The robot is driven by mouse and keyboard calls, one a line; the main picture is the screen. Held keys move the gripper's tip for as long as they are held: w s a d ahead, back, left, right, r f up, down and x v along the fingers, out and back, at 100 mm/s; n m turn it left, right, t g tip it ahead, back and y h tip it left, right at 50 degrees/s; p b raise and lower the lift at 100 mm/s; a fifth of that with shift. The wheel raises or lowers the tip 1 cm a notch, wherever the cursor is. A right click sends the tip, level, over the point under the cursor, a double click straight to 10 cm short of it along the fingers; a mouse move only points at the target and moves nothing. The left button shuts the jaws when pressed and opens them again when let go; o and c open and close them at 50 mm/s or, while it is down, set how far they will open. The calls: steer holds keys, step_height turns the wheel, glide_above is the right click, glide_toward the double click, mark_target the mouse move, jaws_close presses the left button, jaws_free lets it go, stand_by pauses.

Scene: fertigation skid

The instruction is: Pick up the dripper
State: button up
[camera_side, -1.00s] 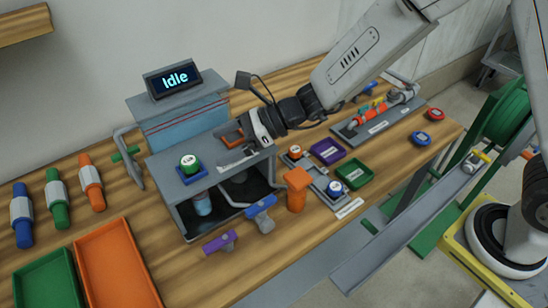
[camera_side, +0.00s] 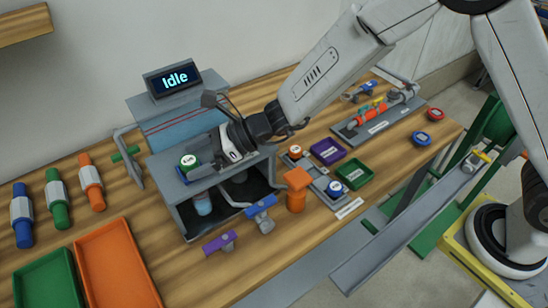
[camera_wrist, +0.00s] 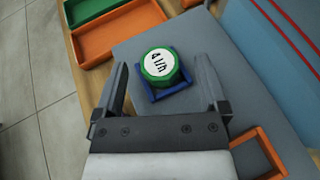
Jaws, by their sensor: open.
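The dripper is a green, round, knobbed piece with a white top marked "4 l/h" (camera_wrist: 160,65). It sits in a small blue square holder (camera_wrist: 172,91) on the grey skid top, and it also shows in the side view (camera_side: 188,162). My gripper (camera_wrist: 168,80) is open, with one finger on each side of the dripper's line in the wrist view. The dripper lies ahead of and roughly between the fingertips, and no contact shows. In the side view my gripper (camera_side: 215,160) is just right of the dripper, above the skid top.
A display reading "Idle" (camera_side: 172,81) stands on a grey box behind the skid top. An orange square holder (camera_wrist: 259,155) lies beside my gripper. Orange (camera_side: 118,262) and green trays lie at the front left. Other round drippers (camera_side: 295,151) stand to the right.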

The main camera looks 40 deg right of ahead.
steer(key=shift+w+a+f, duration=0.2)
steer(key=shift+a+f, duration=0.05)
steer(key=shift+a, duration=0.35)
jaws_close()
steer(key=shift+r, duration=0.1)
